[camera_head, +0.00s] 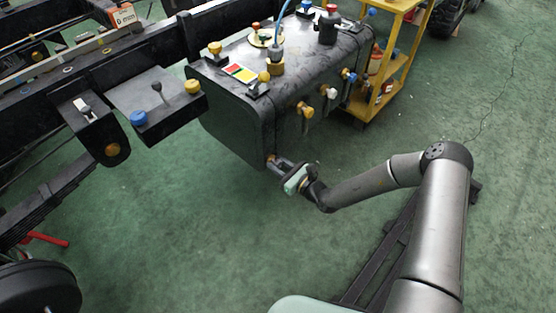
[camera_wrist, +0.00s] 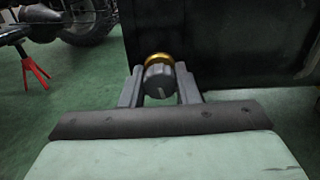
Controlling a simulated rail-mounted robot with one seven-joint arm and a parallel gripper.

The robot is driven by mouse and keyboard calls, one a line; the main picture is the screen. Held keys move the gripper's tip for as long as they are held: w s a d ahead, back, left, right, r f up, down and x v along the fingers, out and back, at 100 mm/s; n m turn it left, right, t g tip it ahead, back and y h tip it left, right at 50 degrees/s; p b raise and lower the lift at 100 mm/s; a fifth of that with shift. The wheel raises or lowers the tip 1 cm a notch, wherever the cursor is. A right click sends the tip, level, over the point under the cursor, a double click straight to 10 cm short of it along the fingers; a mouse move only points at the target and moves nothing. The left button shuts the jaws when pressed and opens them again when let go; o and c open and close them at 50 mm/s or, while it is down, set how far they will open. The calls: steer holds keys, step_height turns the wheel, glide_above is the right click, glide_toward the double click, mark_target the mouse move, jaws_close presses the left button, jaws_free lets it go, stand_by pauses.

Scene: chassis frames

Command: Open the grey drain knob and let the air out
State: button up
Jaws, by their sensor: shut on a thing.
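The grey drain knob (camera_wrist: 159,80) sits in front of a brass collar (camera_wrist: 158,59) low on the dark tank, in the middle of the wrist view. A pale line marks its face. My gripper (camera_wrist: 160,88) has a finger on each side of the knob and is shut on it. In the head view my gripper (camera_head: 277,164) reaches the lower front corner of the black tank (camera_head: 235,115), where a bit of the brass collar (camera_head: 270,160) shows. The knob itself is hidden there by my fingers.
Above, the tank carries several coloured knobs, such as a yellow one (camera_head: 308,110) on its side. A black bracket with a blue knob (camera_head: 138,118) stands left. A yellow cart (camera_head: 385,90) is behind right. The green floor (camera_head: 200,230) below is clear.

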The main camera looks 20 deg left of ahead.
steer(key=n+p, duration=0.3)
steer(key=n, duration=0.1)
steer(key=shift+r+n, duration=0.1)
steer(key=shift+n, duration=0.2)
steer(key=n+p, duration=0.2)
steer(key=n, duration=0.1)
steer(key=shift+n+p, duration=0.35)
steer(key=shift+n, duration=0.05)
steer(key=n+p, duration=0.2)
steer(key=n, duration=0.2)
steer(key=shift+d+n+p, duration=0.1)
steer(key=shift+n+p, duration=0.65)
steer(key=shift+n, duration=1.35)
steer(key=o, duration=1)
steer(key=shift+d, duration=0.1)
